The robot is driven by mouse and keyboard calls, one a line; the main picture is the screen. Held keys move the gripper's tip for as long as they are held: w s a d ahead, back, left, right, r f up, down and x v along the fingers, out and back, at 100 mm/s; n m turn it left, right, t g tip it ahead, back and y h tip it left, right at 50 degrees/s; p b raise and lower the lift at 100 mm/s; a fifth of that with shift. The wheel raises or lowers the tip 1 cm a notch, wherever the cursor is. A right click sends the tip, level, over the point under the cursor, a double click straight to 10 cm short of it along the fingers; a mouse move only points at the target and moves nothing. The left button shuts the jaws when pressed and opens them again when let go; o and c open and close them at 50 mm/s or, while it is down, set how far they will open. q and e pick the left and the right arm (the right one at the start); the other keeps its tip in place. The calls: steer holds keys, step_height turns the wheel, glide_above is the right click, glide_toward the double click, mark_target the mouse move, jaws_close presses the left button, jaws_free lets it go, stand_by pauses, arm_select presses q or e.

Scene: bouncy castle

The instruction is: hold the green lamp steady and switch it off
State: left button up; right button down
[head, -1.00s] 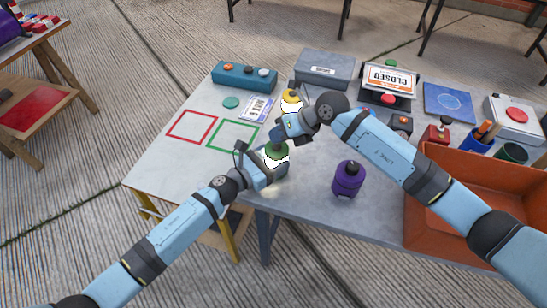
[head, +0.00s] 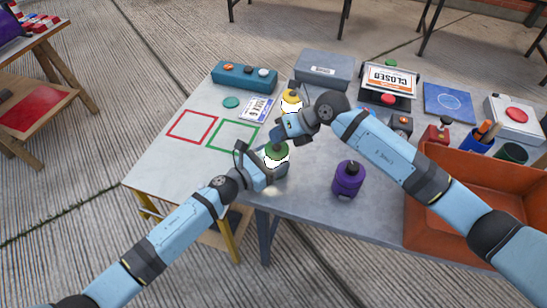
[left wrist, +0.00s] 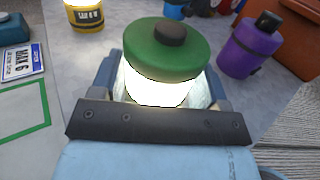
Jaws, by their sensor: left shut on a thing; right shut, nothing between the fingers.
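The green lamp (head: 277,153) stands near the front edge of the table, with a green cap and a dark round knob on top. In the left wrist view the lamp (left wrist: 165,60) glows bright white below its cap. My left gripper (head: 264,168) is shut around the lamp's body, with a finger on each side in the left wrist view (left wrist: 160,88). My right gripper (head: 281,138) is shut and empty, just above the lamp's top. Whether it touches the knob is hidden in the head view.
A lit yellow lamp (head: 291,97) stands just behind. A purple lamp (head: 348,180) stands to the right, beside an orange bin (head: 470,190). Green (head: 232,135) and red (head: 192,127) outlined squares are clear at left. A teal button box (head: 245,74) is at the back.

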mark_target(278, 145)
steer(key=shift+f, duration=0.1)
steer(key=shift+f, duration=0.35)
stand_by(0.3)
steer(key=shift+r, duration=0.5)
steer(key=shift+r, duration=0.1)
steer(key=shift+r, duration=2.9)
